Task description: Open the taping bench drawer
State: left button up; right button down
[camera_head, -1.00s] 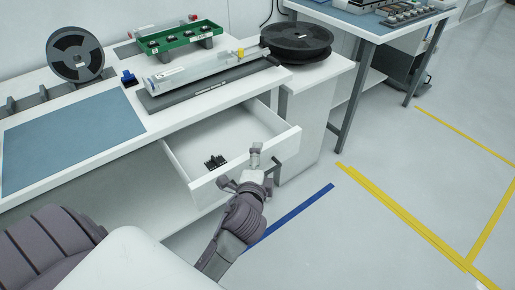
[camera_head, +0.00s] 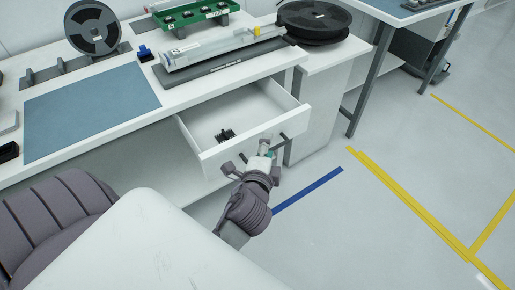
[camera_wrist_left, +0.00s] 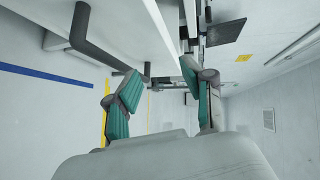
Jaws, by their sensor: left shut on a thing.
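The taping bench drawer (camera_head: 262,133) is a white box pulled out from under the bench top, with its inside showing. Its dark bar handle (camera_head: 284,141) is on the drawer front and partly hidden by my gripper. My left gripper (camera_head: 266,146) is at the drawer front, shut on the handle. In the left wrist view the teal-padded fingers (camera_wrist_left: 160,82) stand on either side of one end of the dark handle (camera_wrist_left: 95,52); the contact itself is hard to see. My right gripper is not in view.
A small black part (camera_head: 225,136) lies in the drawer. The bench top (camera_head: 185,110) carries a blue mat (camera_head: 90,112), a reel (camera_head: 93,28), a long tape track (camera_head: 220,50) and a green tray (camera_head: 190,14). The floor (camera_head: 365,215) at right is clear, with yellow lines.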

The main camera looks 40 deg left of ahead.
pick_arm(q)
jog(key=f+b+v, duration=0.2)
jog(key=v, duration=1)
jog(key=shift+s, duration=0.45)
jog(key=shift+d, duration=0.1)
jog(key=shift+d, duration=0.1)
dwell(0.4)
